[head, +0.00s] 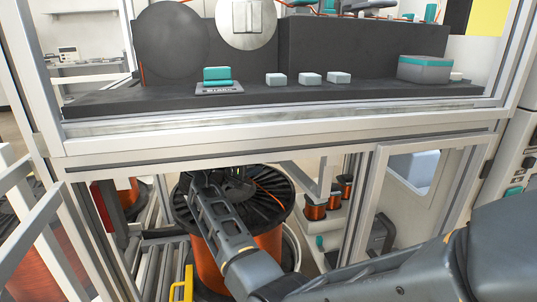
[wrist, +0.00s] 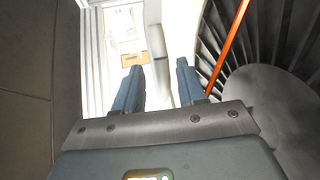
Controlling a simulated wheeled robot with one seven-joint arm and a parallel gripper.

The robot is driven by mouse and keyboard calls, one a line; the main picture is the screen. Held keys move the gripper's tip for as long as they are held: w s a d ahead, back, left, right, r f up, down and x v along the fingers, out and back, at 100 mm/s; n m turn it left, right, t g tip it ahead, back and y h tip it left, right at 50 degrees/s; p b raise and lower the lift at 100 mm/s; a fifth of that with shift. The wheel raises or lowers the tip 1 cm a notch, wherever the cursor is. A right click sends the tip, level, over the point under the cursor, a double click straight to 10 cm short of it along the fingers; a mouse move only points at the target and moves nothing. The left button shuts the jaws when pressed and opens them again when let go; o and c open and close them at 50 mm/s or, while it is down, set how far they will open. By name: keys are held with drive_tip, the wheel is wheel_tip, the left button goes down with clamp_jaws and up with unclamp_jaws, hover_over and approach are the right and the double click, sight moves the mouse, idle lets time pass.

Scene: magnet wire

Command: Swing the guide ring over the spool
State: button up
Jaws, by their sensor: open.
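The spool is a large reel of copper wire with a black ribbed top flange (head: 275,205), standing inside the lower opening of the machine. In the wrist view the flange (wrist: 285,100) fills the right side, with an orange wire (wrist: 230,45) running across it. My gripper (wrist: 160,82) is open, with its two blue-grey fingers apart. A pale rod (wrist: 157,45) shows in the gap between the fingers; I cannot tell its depth or whether it belongs to the guide ring. I cannot make out the ring itself. In the head view my arm reaches over the flange and hides part of it.
A metal frame rail (head: 280,145) crosses above the spool, under a dark shelf (head: 290,95) with small boxes. A grey bent bar (head: 318,180) hangs right of the spool. Small copper spools (head: 315,212) stand behind it. A yellow handle (head: 187,285) is at lower left.

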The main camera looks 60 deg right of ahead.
sight(285, 164)
drive_tip(key=b+x, duration=0.2)
drive_tip(key=x, duration=0.5)
drive_tip(key=shift+s+d+f, duration=0.1)
drive_tip(key=shift+s+d, duration=0.05)
drive_tip(key=shift+d, duration=0.15)
clamp_jaws()
idle(0.4)
